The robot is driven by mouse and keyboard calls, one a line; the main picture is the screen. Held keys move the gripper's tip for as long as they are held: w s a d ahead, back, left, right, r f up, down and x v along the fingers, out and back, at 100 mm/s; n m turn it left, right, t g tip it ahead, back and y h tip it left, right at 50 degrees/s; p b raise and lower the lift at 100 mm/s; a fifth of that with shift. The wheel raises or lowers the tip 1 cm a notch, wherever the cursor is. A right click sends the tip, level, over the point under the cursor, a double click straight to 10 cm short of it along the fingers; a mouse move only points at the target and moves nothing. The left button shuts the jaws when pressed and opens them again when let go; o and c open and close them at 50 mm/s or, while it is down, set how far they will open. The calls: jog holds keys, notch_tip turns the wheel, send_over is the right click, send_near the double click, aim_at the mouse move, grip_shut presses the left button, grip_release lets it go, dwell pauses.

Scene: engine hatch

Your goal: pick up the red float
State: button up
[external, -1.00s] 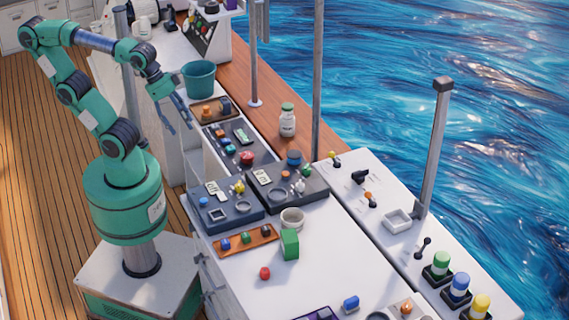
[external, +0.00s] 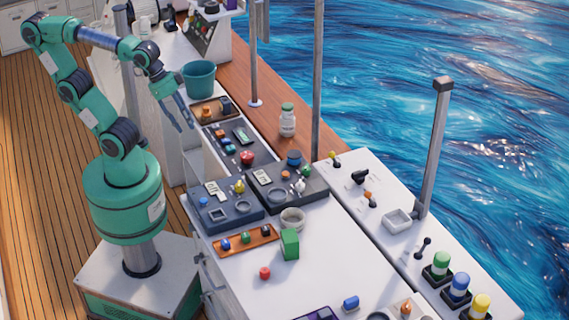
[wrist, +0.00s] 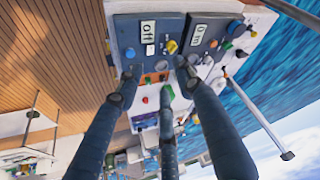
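A small red float-like piece (external: 265,273) lies on the white counter, in front of the green block. In the wrist view a small red spot (wrist: 145,99) shows on the white counter, beyond the fingertips. A second, rounder red item (external: 246,157) sits on the dark panel further back; I cannot tell for certain which of the two is the float. My gripper (external: 186,127) hangs in the air left of the dark panels, well apart from both red items. In the wrist view its long dark fingers (wrist: 158,70) are spread, with nothing held.
A green block (external: 290,244), a grey-white cup (external: 292,219) and an orange-brown tray (external: 219,248) with small coloured pieces stand near the red piece. A teal bucket (external: 199,79) and a white jar (external: 288,121) stand further back. The counter's front middle is mostly clear.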

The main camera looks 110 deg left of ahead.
jog(key=w+d+r+g+p, duration=0.15)
jog(key=w+d, duration=0.25)
jog(key=w, duration=0.4)
jog(key=w+d+p, duration=0.3)
jog(key=w+d, duration=0.1)
jog(key=w, duration=0.4)
jog(key=w+d+r+g+p, duration=0.1)
jog(key=w+d+p, duration=0.1)
jog(key=w+d, duration=0.45)
jog(key=w+d+f+g+p, duration=0.1)
jog(key=w+d+f+p, duration=0.4)
jog(key=w+d+f, duration=1)
jog(key=d+f, duration=0.2)
jog(key=d, duration=0.1)
jog(key=shift+w+n, duration=0.3)
jog(key=shift+w, duration=0.05)
send_over(263, 270)
jog(key=f, duration=0.5)
jog(key=s+f, duration=0.1)
jog(key=f, duration=0.1)
jog(key=shift+f+b, duration=0.3)
jog(key=shift+b, duration=0.1)
jog(key=shift+w+f, duration=0.15)
jog(key=shift+f, duration=0.25)
